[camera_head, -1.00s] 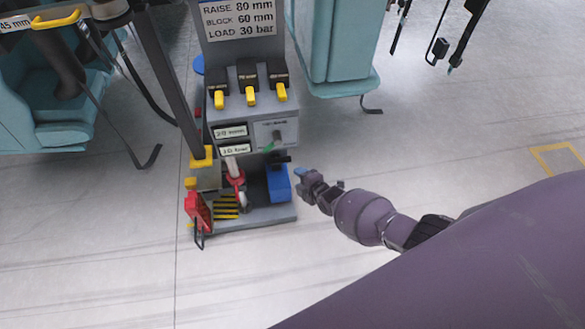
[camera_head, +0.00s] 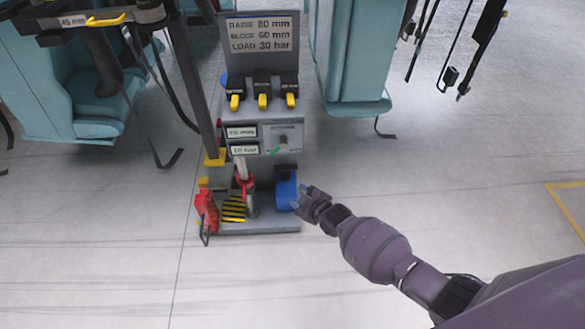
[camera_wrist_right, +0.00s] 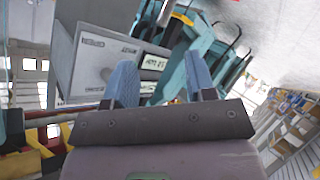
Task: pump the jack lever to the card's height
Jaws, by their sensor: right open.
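The card (camera_head: 258,34) at the top of the grey stand reads RAISE 80 mm, BLOCK 60 mm, LOAD 30 bar. A pale lever (camera_head: 241,167) with a red part stands low in the stand, beside a yellow-and-black striped patch; I cannot tell for sure that it is the jack lever. My right gripper (camera_head: 301,198) is at the right side of the blue block (camera_head: 286,186); I cannot tell whether they touch. In the right wrist view its two blue fingers (camera_wrist_right: 160,78) are apart with nothing clearly between them. My left gripper is not in view.
The grey stand (camera_head: 238,112) carries several yellow-tipped levers (camera_head: 263,101) and a panel with a dark knob (camera_head: 283,139). A red object (camera_head: 206,212) sits at its lower left. Teal seats (camera_head: 352,60) stand on both sides.

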